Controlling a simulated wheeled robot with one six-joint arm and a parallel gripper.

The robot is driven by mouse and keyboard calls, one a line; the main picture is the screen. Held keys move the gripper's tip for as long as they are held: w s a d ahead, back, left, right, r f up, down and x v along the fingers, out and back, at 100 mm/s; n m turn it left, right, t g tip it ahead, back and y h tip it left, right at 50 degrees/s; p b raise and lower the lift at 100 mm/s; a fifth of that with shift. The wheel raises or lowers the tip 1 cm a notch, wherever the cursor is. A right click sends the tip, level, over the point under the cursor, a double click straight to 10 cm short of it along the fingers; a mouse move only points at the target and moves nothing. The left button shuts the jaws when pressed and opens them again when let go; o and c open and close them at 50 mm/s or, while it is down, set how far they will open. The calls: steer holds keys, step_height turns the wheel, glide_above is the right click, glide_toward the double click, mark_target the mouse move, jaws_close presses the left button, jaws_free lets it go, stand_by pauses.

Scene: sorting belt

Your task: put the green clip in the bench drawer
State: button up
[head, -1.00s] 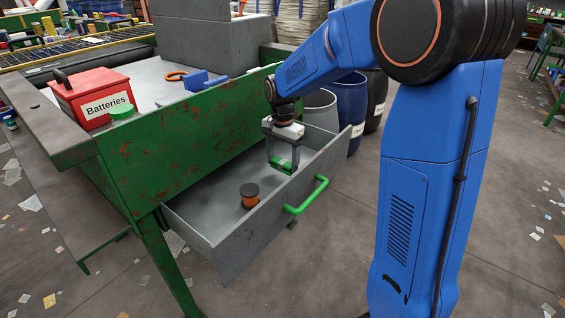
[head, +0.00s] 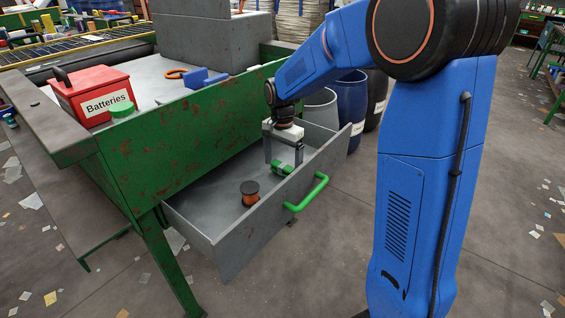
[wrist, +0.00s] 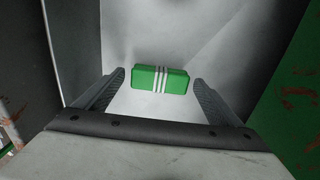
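The bench drawer (head: 224,262) is pulled out, a grey box with a green handle (head: 307,194). My gripper (head: 283,160) points down into its right part, with its fingers spread. The green clip (head: 283,169) is inside the drawer, below and between the fingertips. In the wrist view the clip (wrist: 146,78) is a green block with white stripes, and a gap shows between it and each finger of my gripper (wrist: 160,85). Whether the clip lies flat on the drawer floor is hard to tell.
An orange and black spool (head: 250,193) stands in the drawer, left of my gripper. On the bench are a red Batteries box (head: 92,95), a round green item (head: 122,107) and a blue item (head: 203,78). Drums (head: 352,100) stand behind the drawer.

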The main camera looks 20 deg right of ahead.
mark_target(283, 165)
step_height(283, 165, up, 13)
steer(key=s+d+r+n+t, duration=0.1)
steer(key=s+d+r+n, duration=0.15)
steer(key=s, duration=0.65)
steer(key=s+d+r+n+t, duration=0.1)
steer(key=s+d+n, duration=0.15)
steer(key=s, duration=0.65)
steer(key=s+d+f+n+t, duration=0.1)
steer(key=s+f+n, duration=0.2)
steer(key=s, duration=0.5)
steer(key=s+d+f+n+t, duration=0.1)
steer(key=s+f+n, duration=0.1)
steer(key=s, duration=0.5)
steer(key=shift+s+f+n+t, duration=0.4)
steer(key=shift+f, duration=0.45)
